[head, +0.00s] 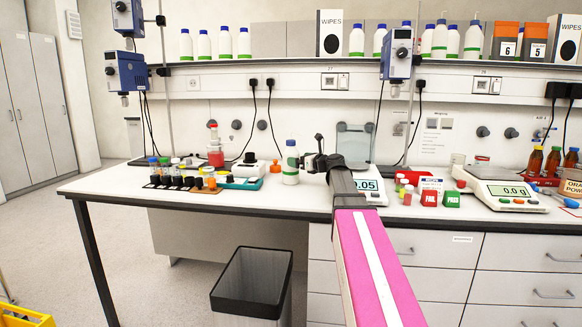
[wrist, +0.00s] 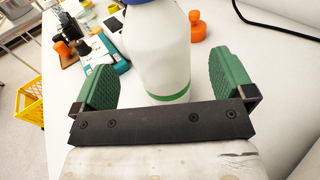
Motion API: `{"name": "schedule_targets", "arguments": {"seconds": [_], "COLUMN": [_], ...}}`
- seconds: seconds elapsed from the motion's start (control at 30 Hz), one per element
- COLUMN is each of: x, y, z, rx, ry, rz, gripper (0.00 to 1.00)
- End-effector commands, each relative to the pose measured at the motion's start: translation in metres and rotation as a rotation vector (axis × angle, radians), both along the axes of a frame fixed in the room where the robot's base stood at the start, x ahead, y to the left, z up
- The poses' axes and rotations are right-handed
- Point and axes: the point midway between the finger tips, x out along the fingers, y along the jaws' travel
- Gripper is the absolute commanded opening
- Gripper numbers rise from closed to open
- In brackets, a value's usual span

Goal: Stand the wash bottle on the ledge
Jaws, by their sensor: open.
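A white bottle with a green band and a blue top stands upright on the bench in the head view (head: 291,165); I take it as the wash bottle. It also fills the middle of the wrist view (wrist: 163,50), its top cut off. My gripper (head: 306,161) is beside it, at its right in the head view. In the wrist view my gripper (wrist: 163,72) is open, with one green finger on each side of the bottle and gaps showing between. The ledge (head: 225,66) runs along the wall above the bench and carries several similar white bottles.
Several small vials in a rack (head: 180,182), a red-capped bottle (head: 215,148) and an orange item (head: 275,166) stand left of the bottle. A scale (head: 372,190) is at its right. A black-rimmed bin (head: 252,285) is below. Blue devices (head: 397,55) hang before the ledge.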

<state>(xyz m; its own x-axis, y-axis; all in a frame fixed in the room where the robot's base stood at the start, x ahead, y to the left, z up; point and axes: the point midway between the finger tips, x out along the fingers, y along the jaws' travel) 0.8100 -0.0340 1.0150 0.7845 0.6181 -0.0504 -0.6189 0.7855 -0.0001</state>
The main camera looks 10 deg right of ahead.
Motion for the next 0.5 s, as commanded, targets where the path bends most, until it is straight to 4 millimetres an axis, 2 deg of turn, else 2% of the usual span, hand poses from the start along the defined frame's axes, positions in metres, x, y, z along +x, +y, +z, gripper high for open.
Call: {"name": "schedule_targets", "arguments": {"seconds": [0.5], "x": [0.041], "y": [0.033], "z": [0.000], "rx": [0.000], "ry": [0.000], "rz": [0.001], "gripper": [1.00]}}
